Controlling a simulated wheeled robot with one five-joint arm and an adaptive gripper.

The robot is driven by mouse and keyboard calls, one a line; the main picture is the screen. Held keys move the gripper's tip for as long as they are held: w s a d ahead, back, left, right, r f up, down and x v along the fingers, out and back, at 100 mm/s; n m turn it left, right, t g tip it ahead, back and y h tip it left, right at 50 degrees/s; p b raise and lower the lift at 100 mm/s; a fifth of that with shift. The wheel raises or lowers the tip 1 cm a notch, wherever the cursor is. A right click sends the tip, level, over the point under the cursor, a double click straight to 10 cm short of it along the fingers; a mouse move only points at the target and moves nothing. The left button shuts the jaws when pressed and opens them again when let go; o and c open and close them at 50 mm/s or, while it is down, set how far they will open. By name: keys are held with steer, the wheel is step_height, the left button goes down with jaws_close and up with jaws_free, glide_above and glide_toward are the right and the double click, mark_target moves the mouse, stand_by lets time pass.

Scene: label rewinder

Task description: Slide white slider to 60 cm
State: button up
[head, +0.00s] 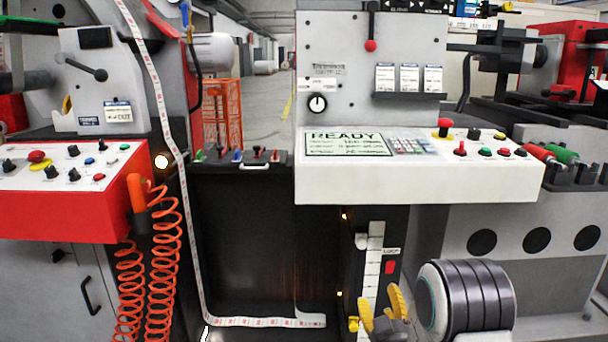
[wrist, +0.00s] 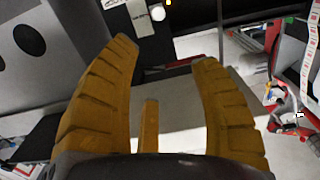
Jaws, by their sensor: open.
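The white slider (head: 361,241) appears as a small pale knob at the upper left of a vertical white scale (head: 374,275) on the dark panel marked LOOP. The scale's numbers are too small to read. In the wrist view, a round white piece (wrist: 158,14) shows at the top edge beside a white label; I cannot tell for sure whether it is the slider. My gripper (head: 382,297) has yellow fingers and is in front of the scale's lower part, below the slider. In the wrist view my gripper (wrist: 165,52) is open, with nothing between the fingers.
A red button (head: 390,267) sits right of the scale under the LOOP label (head: 392,251). The white control console (head: 420,175) with a READY screen overhangs above. A label web (head: 240,321) runs at the lower left. Orange coiled hoses (head: 164,270) hang farther left.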

steer(key=s+r+g+p, duration=0.3)
steer(key=r+p, duration=0.6)
steer(key=r, duration=0.1)
steer(key=s+r+g+p, duration=0.3)
steer(key=s+r+p, duration=0.1)
steer(key=r+p, duration=0.65)
steer(key=s+r+g+p, duration=0.8)
steer(key=s+r+p, duration=1.1)
steer(key=s+r, duration=0.3)
steer(key=s, duration=0.3)
steer(key=shift+s, duration=0.4)
steer(key=shift+o, duration=0.7)
steer(key=shift+w, duration=0.1)
